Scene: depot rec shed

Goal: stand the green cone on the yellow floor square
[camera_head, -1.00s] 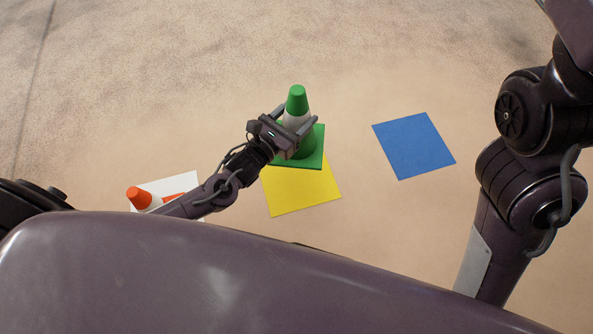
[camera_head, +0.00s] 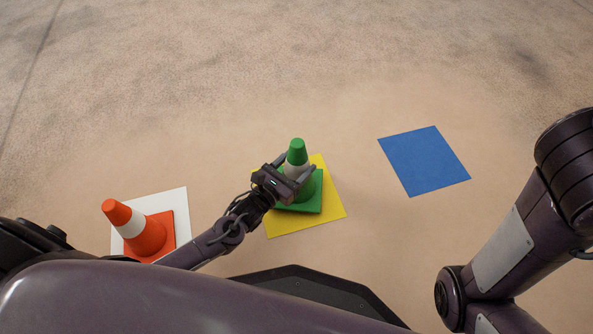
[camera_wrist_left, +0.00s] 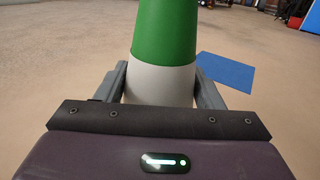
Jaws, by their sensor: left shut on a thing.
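The green cone (camera_head: 297,152) with a white band is upright in my left gripper (camera_head: 295,172). The gripper is shut on it around the white band. The cone also fills the middle of the left wrist view (camera_wrist_left: 165,35), with a finger on each side of the band. In the head view its green base lies over the yellow floor square (camera_head: 331,205), whose edges show around it. I cannot tell whether the base touches the square. My right gripper is out of view; only part of that arm shows at the right.
An orange cone (camera_head: 147,237) with a white band stands on a white floor square (camera_head: 174,198) at the left, close to my left arm. A blue floor square (camera_head: 424,160) lies empty to the right.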

